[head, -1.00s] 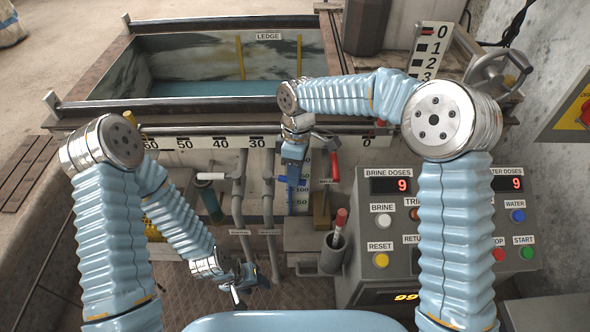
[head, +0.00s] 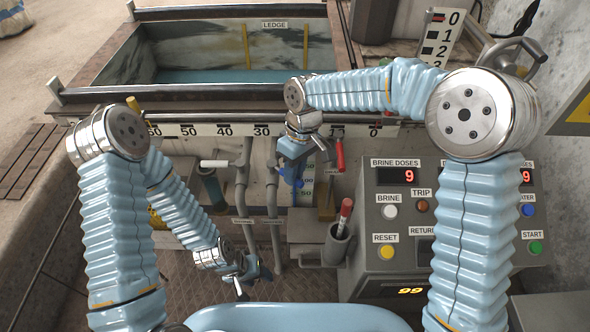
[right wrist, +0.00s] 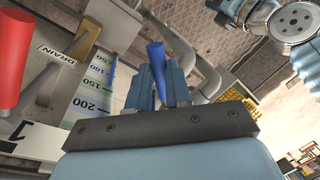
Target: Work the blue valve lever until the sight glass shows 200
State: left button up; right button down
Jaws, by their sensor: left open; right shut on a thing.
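The blue valve lever (right wrist: 157,65) stands between the fingers of my right gripper (right wrist: 160,85) in the right wrist view. In the head view my right gripper (head: 292,165) is shut on it, in front of the tank, and hides most of the lever. The sight glass (right wrist: 97,92) has a scale marked 50, 100, 150 and 200. It also shows in the head view (head: 307,186), partly hidden by the gripper. I cannot read its level. My left gripper (head: 244,277) is open and empty, low in front of the tank.
A red-handled lever (head: 340,155) is close right of my right gripper, near a DRAIN label (right wrist: 56,57). Grey pipes (head: 241,185) stand left of it. A holder (head: 337,247) with a red-topped tool and a control panel (head: 375,284), reading 9 brine doses, are to the right.

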jog(key=c, duration=1.1)
grip_release()
jog(key=shift+o, duration=0.2)
notch_tip(320, 180, up, 14)
jog(key=w+d+p, duration=0.1)
jog(key=w, duration=0.1)
jog(key=shift+d+f, duration=0.2)
jog(key=shift+d, duration=0.15)
